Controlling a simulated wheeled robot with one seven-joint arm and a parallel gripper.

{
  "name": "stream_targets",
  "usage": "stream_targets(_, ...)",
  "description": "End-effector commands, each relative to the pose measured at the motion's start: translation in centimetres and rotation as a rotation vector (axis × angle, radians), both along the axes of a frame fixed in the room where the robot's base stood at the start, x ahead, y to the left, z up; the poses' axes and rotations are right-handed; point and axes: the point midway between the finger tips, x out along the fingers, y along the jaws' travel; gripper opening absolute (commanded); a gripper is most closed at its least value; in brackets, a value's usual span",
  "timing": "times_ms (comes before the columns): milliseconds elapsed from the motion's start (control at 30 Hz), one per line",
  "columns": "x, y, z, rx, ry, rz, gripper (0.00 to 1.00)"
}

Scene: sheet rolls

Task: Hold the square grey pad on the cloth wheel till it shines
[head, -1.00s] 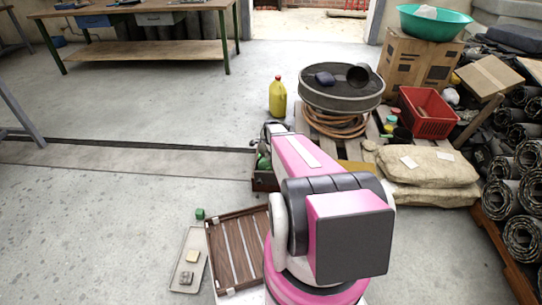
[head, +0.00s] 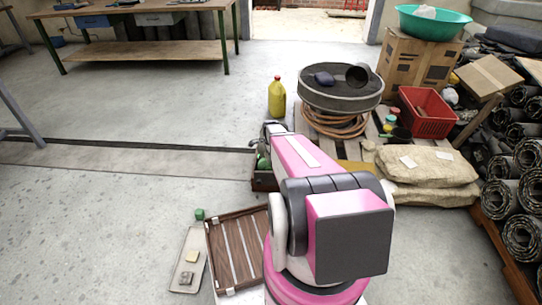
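A shallow beige tray (head: 178,275) lies on the floor at the lower left in the head view. It holds a small square grey pad (head: 186,279) near its front end and a square tan pad (head: 193,257) behind it. My pink and white arm reaches forward over the middle. My gripper is not clearly visible; the arm's end is hidden around a dark crate (head: 262,182) with green items in it. I cannot make out a cloth wheel.
A slatted brown wooden rack (head: 236,250) lies between the tray and my arm. A yellow bottle (head: 277,98), a round drum (head: 341,94) on coiled hose, a red crate (head: 427,113) and sacks (head: 428,176) stand ahead and right. Rolls line the right edge.

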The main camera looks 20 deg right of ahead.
Motion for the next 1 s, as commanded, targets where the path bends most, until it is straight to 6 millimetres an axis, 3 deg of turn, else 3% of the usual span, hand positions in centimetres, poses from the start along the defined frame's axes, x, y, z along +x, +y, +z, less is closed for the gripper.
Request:
stream_targets(233, 0.21, 0.37, -0.45, 0.004, 0.004, 0.000, 0.34)
stream_targets(267, 0.23, 0.41, -0.46, 0.004, 0.004, 0.000, 0.29)
stream_targets(1000, 0.59, 1.04, -0.50, 0.007, 0.000, 0.000, 0.30)
